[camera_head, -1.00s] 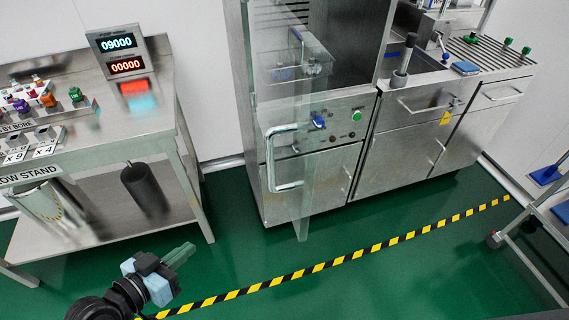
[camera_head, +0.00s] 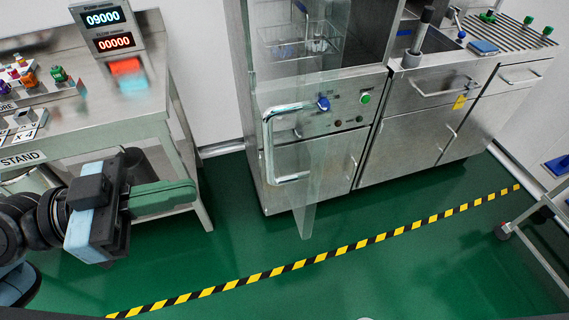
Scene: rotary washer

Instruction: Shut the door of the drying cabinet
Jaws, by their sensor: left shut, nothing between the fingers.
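The drying cabinet (camera_head: 258,170) is a tall steel unit in the upper middle. Its clear glass door (camera_head: 307,205) stands open, swung out toward me, with a C-shaped metal handle (camera_head: 267,150) on it. A wire basket (camera_head: 300,40) shows inside through the glass. My left gripper (camera_head: 190,190) is at the left, with green fingers shut and empty, pointing right toward the handle. It is apart from the door, with a clear gap in the picture. My right gripper is not in view.
A counter (camera_head: 440,90) with a sink adjoins the cabinet. A yellow-black floor stripe (camera_head: 330,257) crosses open green floor. A wheeled cart (camera_head: 540,235) is at the right.

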